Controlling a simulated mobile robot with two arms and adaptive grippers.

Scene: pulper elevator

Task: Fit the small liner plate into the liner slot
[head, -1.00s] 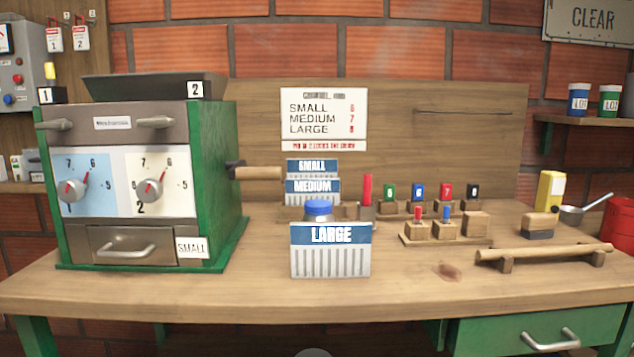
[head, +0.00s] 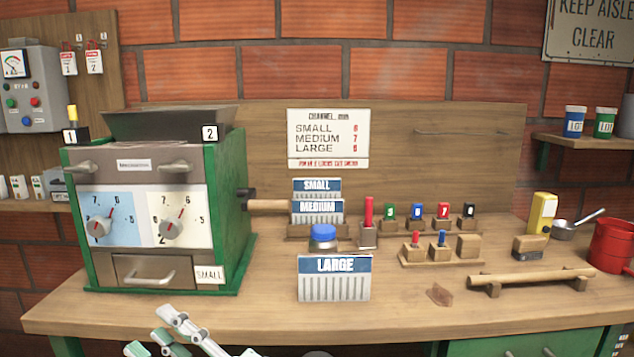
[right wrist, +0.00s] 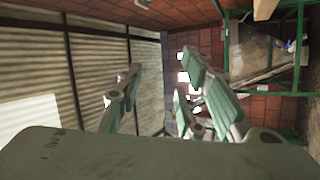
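The small liner plate (head: 317,187), with a blue SMALL header, stands upright in a wooden rack behind the MEDIUM plate (head: 318,209), which hides its lower part. The LARGE plate (head: 335,278) stands in front, apart from them. The green machine (head: 226,215) stands at left, with a drawer (head: 146,271) tagged SMALL; I cannot make out which opening is the liner slot. My right gripper (head: 152,332) is at the bottom edge, in front of the bench and far from the plates. In the right wrist view its fingers (right wrist: 160,75) are apart and empty. My left gripper is not identifiable.
A blue-capped jar (head: 323,237) stands behind the LARGE plate. Several coloured pegs (head: 417,211) on wooden blocks, a wooden bar (head: 530,277) and a red pot (head: 610,246) occupy the right side. The front strip of the bench (head: 400,315) is mostly clear.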

